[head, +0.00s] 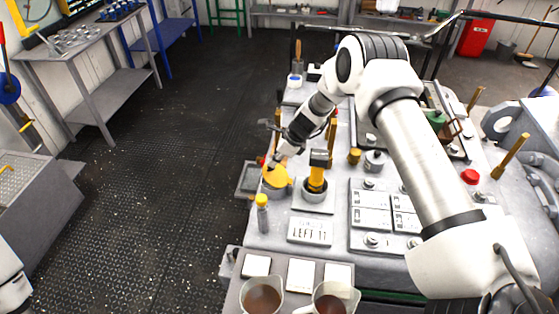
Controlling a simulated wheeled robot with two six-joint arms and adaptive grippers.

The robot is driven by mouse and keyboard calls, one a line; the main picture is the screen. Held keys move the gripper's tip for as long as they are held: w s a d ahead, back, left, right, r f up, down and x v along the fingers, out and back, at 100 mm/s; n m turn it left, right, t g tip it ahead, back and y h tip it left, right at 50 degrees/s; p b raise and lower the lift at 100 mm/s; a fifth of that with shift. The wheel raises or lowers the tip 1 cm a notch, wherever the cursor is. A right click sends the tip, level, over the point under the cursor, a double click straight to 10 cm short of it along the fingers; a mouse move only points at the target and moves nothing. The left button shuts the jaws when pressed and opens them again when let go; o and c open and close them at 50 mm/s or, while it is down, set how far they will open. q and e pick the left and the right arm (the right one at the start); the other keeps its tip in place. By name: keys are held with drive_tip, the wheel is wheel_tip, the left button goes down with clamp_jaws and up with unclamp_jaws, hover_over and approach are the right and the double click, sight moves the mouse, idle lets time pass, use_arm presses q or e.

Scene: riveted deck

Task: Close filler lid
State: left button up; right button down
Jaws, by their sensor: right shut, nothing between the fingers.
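A round yellow lid (276,177) shows at the left edge of the grey deck, and I take it to be the filler lid. My right gripper (274,161) reaches down from the upper right, its tip right at the lid's upper edge. It is shut with nothing held. I cannot tell whether it touches the lid. The lid's upper part and whatever lies under it are partly hidden, so its exact angle is unclear. My left gripper is out of view; only a white piece of my left arm shows at the lower left.
A yellow-capped bottle (262,213) stands below the lid. A plate reading "LEFT 11" (310,231) and two jugs (262,297) are nearer. Dark floor left of the deck is clear.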

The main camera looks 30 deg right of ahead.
sight(265, 169)
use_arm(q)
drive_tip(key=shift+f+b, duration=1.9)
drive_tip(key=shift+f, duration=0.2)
use_arm(e)
drive_tip(key=shift+w+a+f, duration=0.6)
drive_tip(key=shift+a+f, duration=0.15)
drive_tip(key=shift+f, duration=0.2)
drive_tip(key=shift+w+a+f, duration=0.55)
drive_tip(key=shift+a+f, duration=0.2)
drive_tip(key=shift+f, duration=0.15)
drive_tip(key=shift+s, duration=0.1)
